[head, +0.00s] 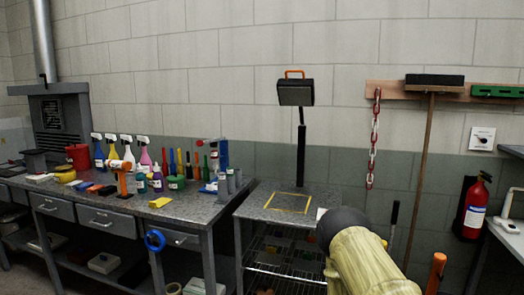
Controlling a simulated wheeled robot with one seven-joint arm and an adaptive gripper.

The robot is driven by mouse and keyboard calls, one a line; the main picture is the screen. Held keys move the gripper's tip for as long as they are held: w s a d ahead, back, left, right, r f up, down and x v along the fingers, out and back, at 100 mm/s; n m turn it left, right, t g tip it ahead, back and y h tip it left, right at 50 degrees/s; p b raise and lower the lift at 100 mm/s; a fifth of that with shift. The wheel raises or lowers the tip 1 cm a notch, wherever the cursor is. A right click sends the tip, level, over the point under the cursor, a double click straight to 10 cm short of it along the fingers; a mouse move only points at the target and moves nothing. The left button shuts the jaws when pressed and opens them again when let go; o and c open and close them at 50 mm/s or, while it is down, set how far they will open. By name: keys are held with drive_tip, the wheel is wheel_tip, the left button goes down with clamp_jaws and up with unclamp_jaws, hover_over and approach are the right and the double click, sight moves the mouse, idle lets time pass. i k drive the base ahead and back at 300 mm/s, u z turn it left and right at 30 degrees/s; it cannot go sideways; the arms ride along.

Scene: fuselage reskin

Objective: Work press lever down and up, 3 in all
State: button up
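A small blue upright tool (222,155), which looks like the press, stands near the right end of the grey workbench. A thin bar with a red tip (200,143) sticks out to the left near its top and looks like the lever. It appears roughly level, but it is too small to tell its exact angle. Part of my arm (365,262), pale yellow with a dark rounded end, shows at the lower right, apart from the press. My gripper's fingers do not show.
Several spray bottles (112,148) and small bottles crowd the workbench (120,208) left of the press. A lower wire-shelf stand (262,213) with a taped yellow square and a lamp (295,92) is to the right. A fire extinguisher (474,208) hangs far right.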

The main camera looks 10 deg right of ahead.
sight(213, 142)
drive_tip(key=z, duration=0.45)
drive_tip(key=k, duration=0.15)
drive_tip(key=u, duration=1.25)
drive_tip(key=i, duration=0.6)
drive_tip(key=u, duration=0.35)
